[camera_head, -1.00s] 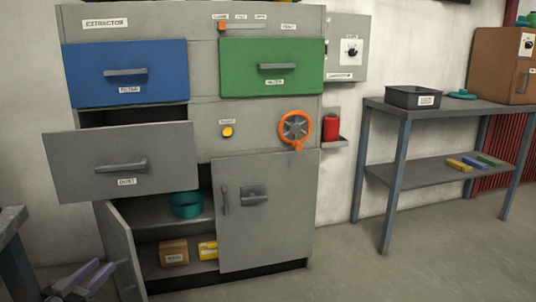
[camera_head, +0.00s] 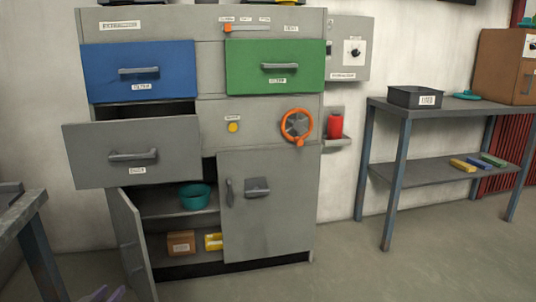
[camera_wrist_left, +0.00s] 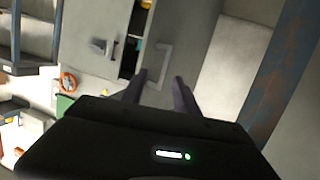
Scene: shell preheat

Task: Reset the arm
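My left gripper (camera_head: 103,295) shows only as purple fingertips at the bottom left of the head view, in front of the cabinet's open lower-left door (camera_head: 133,245). In the left wrist view its two fingers (camera_wrist_left: 160,92) stand apart with nothing between them. That tilted view also shows the cabinet, with a grey handle (camera_wrist_left: 158,67) beyond the fingers and the orange wheel (camera_wrist_left: 68,82) to the left. My right gripper is in neither view.
The grey drawer (camera_head: 133,153) is pulled out. The blue drawer (camera_head: 138,72) and green drawer (camera_head: 275,67) are above. A teal bowl (camera_head: 195,196) and boxes sit inside the cabinet. A table (camera_head: 25,212) stands at left, a shelf table (camera_head: 445,107) at right.

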